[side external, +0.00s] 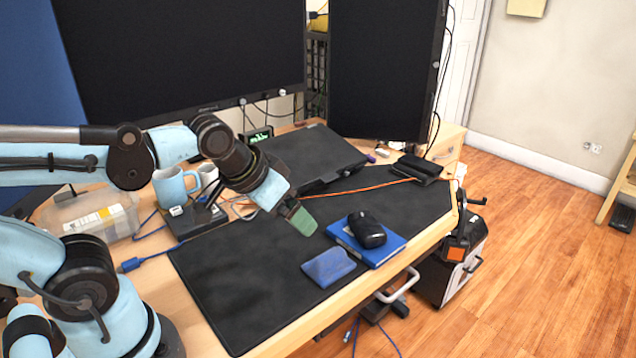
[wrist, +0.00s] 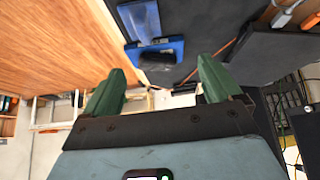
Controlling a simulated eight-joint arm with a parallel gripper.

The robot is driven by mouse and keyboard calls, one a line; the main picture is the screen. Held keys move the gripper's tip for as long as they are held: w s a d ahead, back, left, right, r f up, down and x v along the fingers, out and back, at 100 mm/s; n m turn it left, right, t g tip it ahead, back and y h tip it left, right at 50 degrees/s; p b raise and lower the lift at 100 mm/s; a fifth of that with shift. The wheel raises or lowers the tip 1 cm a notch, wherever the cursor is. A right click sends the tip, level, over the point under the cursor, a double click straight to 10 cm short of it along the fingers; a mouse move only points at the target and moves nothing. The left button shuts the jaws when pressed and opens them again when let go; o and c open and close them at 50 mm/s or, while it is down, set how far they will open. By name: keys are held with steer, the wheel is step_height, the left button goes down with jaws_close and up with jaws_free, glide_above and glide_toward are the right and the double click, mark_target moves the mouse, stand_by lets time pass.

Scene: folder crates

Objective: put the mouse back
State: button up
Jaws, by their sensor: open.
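A black computer mouse (side external: 367,230) sits on top of a blue book (side external: 345,241) near the front edge of the desk. In the wrist view the mouse (wrist: 157,61) shows dark against the blue book (wrist: 131,53), ahead of my gripper. My gripper (side external: 302,219), with green fingers, is above the black desk mat (side external: 228,291), left of the mouse and apart from it. In the wrist view its two fingers (wrist: 163,88) are spread wide with nothing between them.
A smaller blue notebook (side external: 329,267) lies left of the book on the mat. A laptop stand (side external: 312,155), a black wallet-like case (side external: 421,167) and an orange cable (side external: 368,187) lie behind. Mugs (side external: 173,186) and a clear box (side external: 91,217) stand at left. The mat's front left is clear.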

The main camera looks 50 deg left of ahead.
steer(key=shift+s+f+t, duration=0.15)
steer(key=shift+s+t, duration=0.15)
steer(key=shift+s, duration=0.15)
steer(key=shift+w, duration=0.1)
